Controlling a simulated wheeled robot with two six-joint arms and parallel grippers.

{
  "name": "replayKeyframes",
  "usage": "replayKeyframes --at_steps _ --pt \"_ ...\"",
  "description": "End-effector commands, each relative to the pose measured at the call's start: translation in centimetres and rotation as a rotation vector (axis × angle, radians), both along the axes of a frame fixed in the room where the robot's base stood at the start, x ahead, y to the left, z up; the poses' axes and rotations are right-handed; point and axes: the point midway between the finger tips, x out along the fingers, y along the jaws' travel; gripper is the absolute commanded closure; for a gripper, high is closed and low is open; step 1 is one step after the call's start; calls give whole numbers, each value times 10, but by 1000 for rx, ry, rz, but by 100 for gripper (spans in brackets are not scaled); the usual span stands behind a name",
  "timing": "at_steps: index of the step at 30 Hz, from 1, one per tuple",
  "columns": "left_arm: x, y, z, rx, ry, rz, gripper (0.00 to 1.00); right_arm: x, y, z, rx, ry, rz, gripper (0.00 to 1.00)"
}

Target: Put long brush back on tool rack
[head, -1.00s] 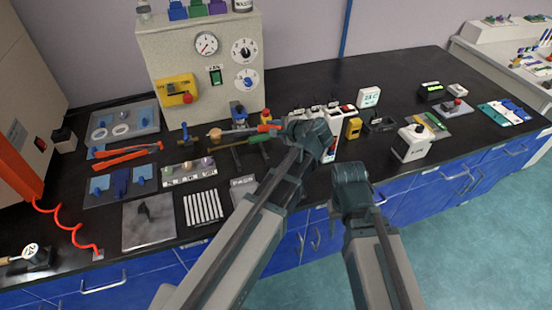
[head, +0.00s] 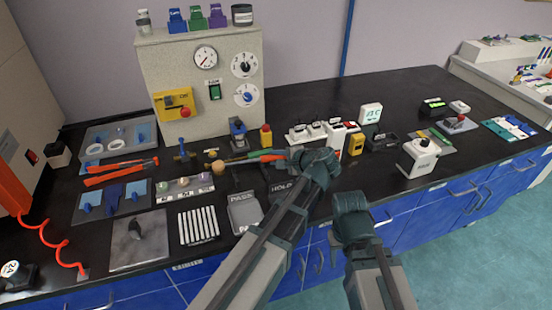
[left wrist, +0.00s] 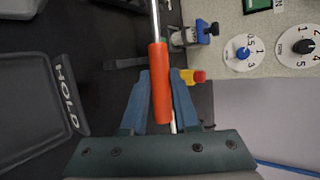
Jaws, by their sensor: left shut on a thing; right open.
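My left gripper (head: 290,155) is shut on the orange handle of a long tool, which I take to be the long brush (head: 268,157). It is held over the bench, left of the gripper. In the left wrist view the orange handle (left wrist: 159,85) lies between the blue fingers (left wrist: 162,80), with a metal shaft running up out of the picture. The brush head is not clear. My right gripper (head: 350,205) is at the bench's front edge, empty; its fingertips are mostly hidden. I cannot clearly pick out the tool rack in the clutter.
The grey machine (head: 170,75) with dials stands behind the brush. The PASS tray (head: 244,222) and HOLD tray (left wrist: 30,105) lie nearby. A small blue-topped device (head: 238,133) and a red-and-yellow button (head: 266,135) stand close behind.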

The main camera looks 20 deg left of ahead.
Motion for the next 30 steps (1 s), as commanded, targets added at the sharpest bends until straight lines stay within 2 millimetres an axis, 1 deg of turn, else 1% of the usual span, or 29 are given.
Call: replayKeyframes --at_steps 15,18,22,29,30 --pt "0 0 -44 0 1 0 100 0 0 -44 0 0 0 50" --pt "0 0 -50 0 1 0 100 0 0 -50 0 0 0 50" --pt "0 0 -53 0 1 0 100 0 0 -53 0 0 0 50" --pt "0 0 -52 0 1 0 100 0 0 -52 0 0 0 50" --pt "0 0 -52 0 1 0 69 0 0 -52 0 0 0 50"
